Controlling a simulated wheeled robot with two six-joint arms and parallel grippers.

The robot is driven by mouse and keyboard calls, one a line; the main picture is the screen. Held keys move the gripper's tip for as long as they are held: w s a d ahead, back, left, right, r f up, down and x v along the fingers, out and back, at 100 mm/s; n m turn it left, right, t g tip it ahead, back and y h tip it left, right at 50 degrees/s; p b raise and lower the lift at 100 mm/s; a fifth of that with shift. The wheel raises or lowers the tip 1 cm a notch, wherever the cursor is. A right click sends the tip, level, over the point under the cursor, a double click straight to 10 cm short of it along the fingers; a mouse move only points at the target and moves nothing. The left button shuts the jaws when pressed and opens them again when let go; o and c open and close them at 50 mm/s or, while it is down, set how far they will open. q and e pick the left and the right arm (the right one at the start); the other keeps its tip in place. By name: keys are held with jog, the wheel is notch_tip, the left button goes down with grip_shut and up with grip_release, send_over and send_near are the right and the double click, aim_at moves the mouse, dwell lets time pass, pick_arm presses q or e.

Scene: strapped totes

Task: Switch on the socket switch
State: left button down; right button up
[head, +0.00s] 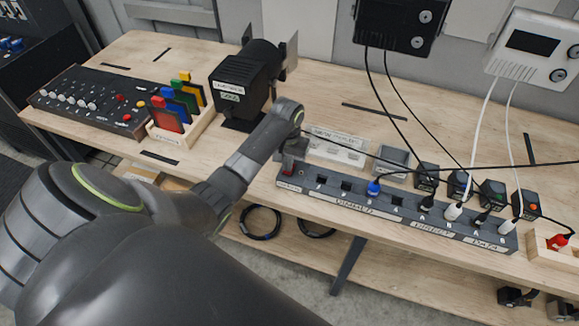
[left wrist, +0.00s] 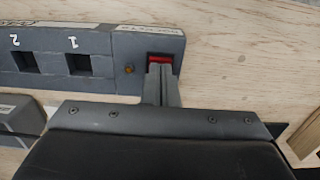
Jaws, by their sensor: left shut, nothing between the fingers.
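The long grey socket strip (head: 340,200) lies along the front of the workbench, with numbered, labelled sockets. Its red switch (left wrist: 158,58) sits at the strip's left end in the head view and shows partly in the left wrist view. A small amber lamp (left wrist: 129,69) is beside it. My left gripper (left wrist: 160,70) is shut and empty, with its fingertips at the edge of the switch and covering part of it. I cannot tell whether they touch it, or which way the switch is set. My right gripper is not in view.
A control panel (head: 95,100), a rack of coloured cards (head: 180,110) and a black device (head: 243,85) stand left. Small black boxes (head: 426,177) stand behind the strip.

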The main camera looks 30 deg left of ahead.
pick_arm(q)
jog(key=shift+f, duration=0.35)
jog(key=shift+r+p, duration=0.75)
jog(key=shift+r, duration=2.75)
